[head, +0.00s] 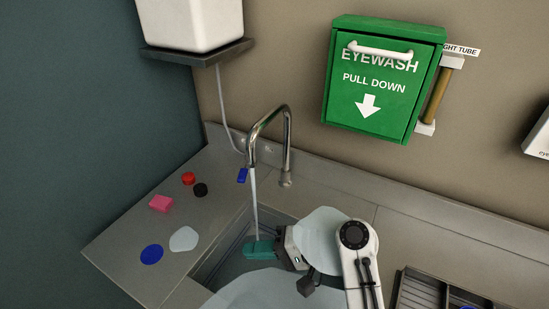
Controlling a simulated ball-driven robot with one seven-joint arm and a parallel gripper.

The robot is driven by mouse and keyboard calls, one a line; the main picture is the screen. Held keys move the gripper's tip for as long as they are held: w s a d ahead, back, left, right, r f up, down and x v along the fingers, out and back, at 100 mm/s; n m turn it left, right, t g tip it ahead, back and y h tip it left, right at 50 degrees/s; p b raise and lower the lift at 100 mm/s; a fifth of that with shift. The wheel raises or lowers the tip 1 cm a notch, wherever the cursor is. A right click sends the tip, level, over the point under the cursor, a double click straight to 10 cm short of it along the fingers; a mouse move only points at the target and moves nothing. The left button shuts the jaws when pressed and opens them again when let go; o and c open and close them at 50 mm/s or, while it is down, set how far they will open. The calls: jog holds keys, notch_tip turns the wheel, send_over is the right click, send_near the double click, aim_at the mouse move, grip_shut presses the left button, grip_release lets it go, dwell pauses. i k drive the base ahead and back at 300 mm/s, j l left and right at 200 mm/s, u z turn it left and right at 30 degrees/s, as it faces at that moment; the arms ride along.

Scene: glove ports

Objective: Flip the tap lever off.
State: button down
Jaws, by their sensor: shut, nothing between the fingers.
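The curved metal tap (287,140) stands at the back of the sink, its spout arching to the left. A pale stream of water (255,205) runs from the spout down into the sink. A small blue piece (242,175), which looks like the tap lever, hangs by the spout end and points downward; its joint is too small to make out. My gripper (258,249) is low over the sink, below the lever and apart from it. Its teal fingers are shut with nothing held, at the lower end of the stream.
On the left counter (130,230) lie a pink block (160,203), red (188,178) and black (200,190) round pieces, and blue (151,254) and pale (184,239) flat pieces. A green eyewash box (370,110) hangs at right; a grey tray (428,290) lies lower right.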

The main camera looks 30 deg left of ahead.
aim_at(242, 176)
jog(key=i, duration=0.85)
